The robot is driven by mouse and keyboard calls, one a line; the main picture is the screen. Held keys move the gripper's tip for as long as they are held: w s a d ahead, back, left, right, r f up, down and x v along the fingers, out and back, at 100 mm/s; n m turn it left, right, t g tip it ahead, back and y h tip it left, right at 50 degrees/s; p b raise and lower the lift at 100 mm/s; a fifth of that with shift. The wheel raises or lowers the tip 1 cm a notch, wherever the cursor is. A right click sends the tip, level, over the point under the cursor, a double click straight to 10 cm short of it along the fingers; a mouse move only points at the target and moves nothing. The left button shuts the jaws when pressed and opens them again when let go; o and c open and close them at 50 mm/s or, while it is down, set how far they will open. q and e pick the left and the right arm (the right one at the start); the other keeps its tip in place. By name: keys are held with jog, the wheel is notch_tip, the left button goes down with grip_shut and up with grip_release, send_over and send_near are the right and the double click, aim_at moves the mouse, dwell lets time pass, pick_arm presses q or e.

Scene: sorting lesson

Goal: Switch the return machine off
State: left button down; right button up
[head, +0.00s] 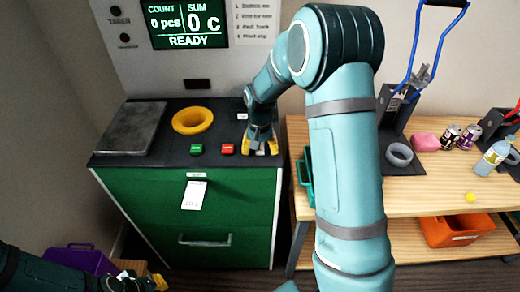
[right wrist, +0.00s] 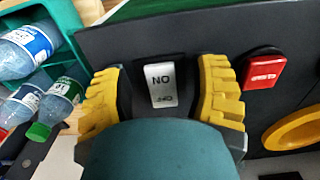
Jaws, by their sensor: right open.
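The return machine (head: 245,205) is a green cabinet with a black top. Its screen (head: 187,24) is lit and reads READY, 0 pcs and 0 c. My right gripper (head: 260,146) points down at the top's right end, open. In the right wrist view, a pale rocker switch (right wrist: 161,84) marked ON and OFF shows between the yellow fingers, clear of both. Its lettering appears upside down there. Whether the fingers touch the top is unclear. My left gripper (head: 146,280) is low at the bottom left, partly cut off, and its opening is unclear.
A red button (head: 228,149) and a green button (head: 196,149) lie left of the right gripper, near a yellow ring (head: 193,120) and a metal plate (head: 133,128). A wooden bench (head: 440,190) with cans and bottles stands right. A crate of bottles (right wrist: 70,55) is beside the machine.

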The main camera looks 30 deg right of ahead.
grip_shut()
jog(key=g+p, duration=0.1)
jog(key=g+y+p, duration=0.1)
jog(key=p, duration=0.1)
jog(key=shift+w+d+r, duration=0.1)
jog(key=shift+r, duration=0.1)
jog(key=shift+g+y+p, duration=0.4)
jog(key=shift+g+p, duration=0.05)
jog(key=shift+g, duration=0.05)
jog(key=shift+f, duration=0.1)
